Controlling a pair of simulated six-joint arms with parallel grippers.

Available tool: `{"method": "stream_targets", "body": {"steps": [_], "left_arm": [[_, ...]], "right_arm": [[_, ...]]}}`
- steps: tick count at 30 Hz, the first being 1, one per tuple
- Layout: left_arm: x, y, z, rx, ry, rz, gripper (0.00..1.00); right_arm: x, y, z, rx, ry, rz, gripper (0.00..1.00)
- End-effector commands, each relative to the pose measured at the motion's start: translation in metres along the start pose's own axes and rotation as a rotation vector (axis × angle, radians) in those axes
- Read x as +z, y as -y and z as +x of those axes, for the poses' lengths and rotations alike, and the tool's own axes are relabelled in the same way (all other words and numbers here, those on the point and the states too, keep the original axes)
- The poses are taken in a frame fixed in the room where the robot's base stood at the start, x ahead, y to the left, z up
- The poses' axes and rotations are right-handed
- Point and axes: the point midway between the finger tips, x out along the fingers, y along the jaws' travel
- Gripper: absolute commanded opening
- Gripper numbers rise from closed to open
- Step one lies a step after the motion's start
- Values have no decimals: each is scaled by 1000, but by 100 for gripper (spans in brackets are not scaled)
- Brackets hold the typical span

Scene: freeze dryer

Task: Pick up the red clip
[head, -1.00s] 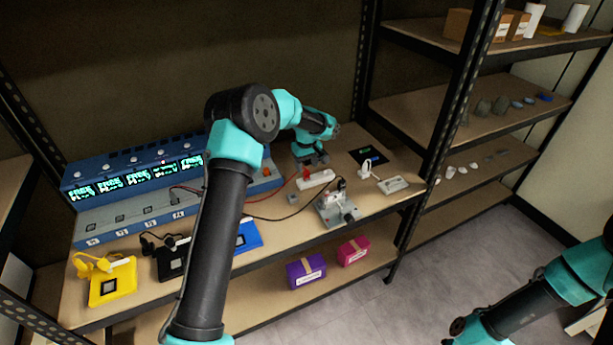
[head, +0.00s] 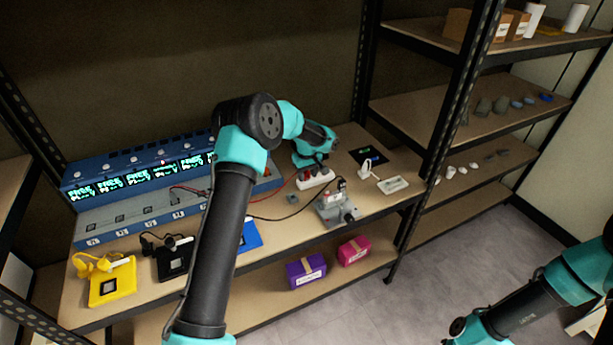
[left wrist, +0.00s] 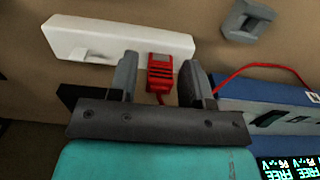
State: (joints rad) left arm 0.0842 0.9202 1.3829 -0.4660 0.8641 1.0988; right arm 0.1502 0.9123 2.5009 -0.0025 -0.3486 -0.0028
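The red clip (left wrist: 161,72) shows in the left wrist view beside a long white block (left wrist: 115,40), with a red cable running from it. The same white block shows in the head view (head: 316,180). My left gripper (left wrist: 159,72) is open, one grey finger on each side of the clip, with a visible gap on both sides. In the head view my left gripper (head: 308,165) is low over the bench by the white block and largely hides the clip. My right arm shows at the lower right, but its fingers do not show.
A blue device with lit displays (head: 150,177) stands at the back left. A grey instrument (head: 336,208) with a black cable sits in front of the white block. A small grey block (head: 292,198) lies nearby. Yellow (head: 109,282) and black pads lie at the front left.

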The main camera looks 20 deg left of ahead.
Motion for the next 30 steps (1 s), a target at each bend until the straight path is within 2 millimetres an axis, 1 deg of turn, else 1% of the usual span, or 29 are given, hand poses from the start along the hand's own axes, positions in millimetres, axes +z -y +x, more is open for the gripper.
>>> {"method": "stream_targets", "body": {"steps": [1, 12, 13, 23, 26, 30], "left_arm": [[0, 0, 0, 0, 0, 0, 40], [0, 0, 0, 0, 0, 0, 5], [0, 0, 0, 0, 0, 0, 3], [0, 0, -3, 1, -1, 0, 3], [0, 0, -10, 2, -1, 0, 3], [0, 0, -24, 2, -1, -1, 3]], "right_arm": [[0, 0, 0, 0, 0, 0, 43], [0, 0, 0, 0, 0, 0, 43], [0, 0, 0, 0, 0, 0, 43], [0, 0, 0, 0, 0, 0, 43], [0, 0, 0, 0, 0, 0, 43], [0, 0, 0, 0, 0, 0, 43]]}}
